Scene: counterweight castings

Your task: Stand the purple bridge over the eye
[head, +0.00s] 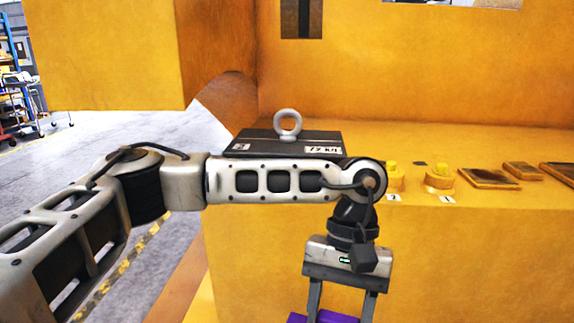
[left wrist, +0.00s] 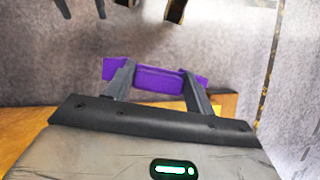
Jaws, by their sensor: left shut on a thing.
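The purple bridge (left wrist: 158,79) is held between the fingers of my left gripper (left wrist: 160,92) in the left wrist view. In the head view only a purple sliver of it (head: 325,317) shows at the bottom edge, below my left gripper (head: 340,302). The eye (head: 288,124) is a light grey ring standing upright on top of a dark casting (head: 270,139) with a weight label. The casting sits on the yellow ledge.
On the yellow ledge (head: 520,138), right of the casting, stand yellow knob-like pieces (head: 439,178) with number tags, and flat dark-topped plates (head: 488,178). A yellow wall rises behind. A yellow block (head: 110,55) overhangs at the upper left. Grey floor (head: 150,255) lies left.

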